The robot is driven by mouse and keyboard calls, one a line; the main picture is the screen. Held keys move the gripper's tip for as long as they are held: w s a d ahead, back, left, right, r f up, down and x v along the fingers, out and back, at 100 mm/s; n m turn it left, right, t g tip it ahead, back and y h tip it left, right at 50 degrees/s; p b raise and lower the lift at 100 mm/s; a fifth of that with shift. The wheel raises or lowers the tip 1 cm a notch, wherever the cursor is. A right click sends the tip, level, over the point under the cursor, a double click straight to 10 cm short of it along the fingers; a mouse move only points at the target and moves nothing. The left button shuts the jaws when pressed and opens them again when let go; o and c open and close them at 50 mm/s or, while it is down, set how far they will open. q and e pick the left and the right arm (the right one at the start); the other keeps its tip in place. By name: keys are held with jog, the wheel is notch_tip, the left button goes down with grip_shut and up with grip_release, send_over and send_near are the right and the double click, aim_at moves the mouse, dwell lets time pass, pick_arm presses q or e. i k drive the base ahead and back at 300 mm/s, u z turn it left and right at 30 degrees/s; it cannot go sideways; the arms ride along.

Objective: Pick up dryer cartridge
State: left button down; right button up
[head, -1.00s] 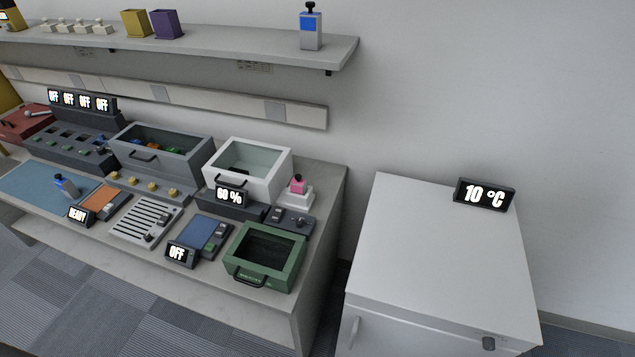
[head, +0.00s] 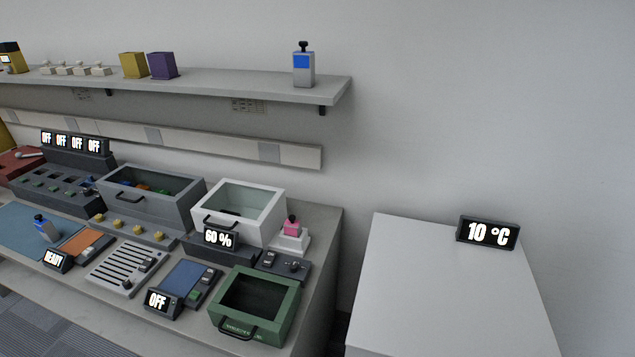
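No thing is clearly marked as the dryer cartridge. A small pink block with a dark knob (head: 291,226) sits on a white stand (head: 289,243) near the bench's right end. A white glass-topped box (head: 263,226) stands just left of it, behind a "60 %" display (head: 219,238). A grey and blue unit with a black knob (head: 304,66) stands upright on the wall shelf. A similar blue-topped piece (head: 45,228) is on the blue mat at the left. Neither of my grippers is in view.
A green open bin (head: 285,322) stands at the bench's front right. A grey bin with coloured parts (head: 190,205) is further left. A gap separates bench and cabinet.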

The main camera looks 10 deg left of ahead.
aim_at(292, 228)
jog(key=u, duration=1.5)
jog(key=k, duration=0.85)
jog(key=z, duration=1.8)
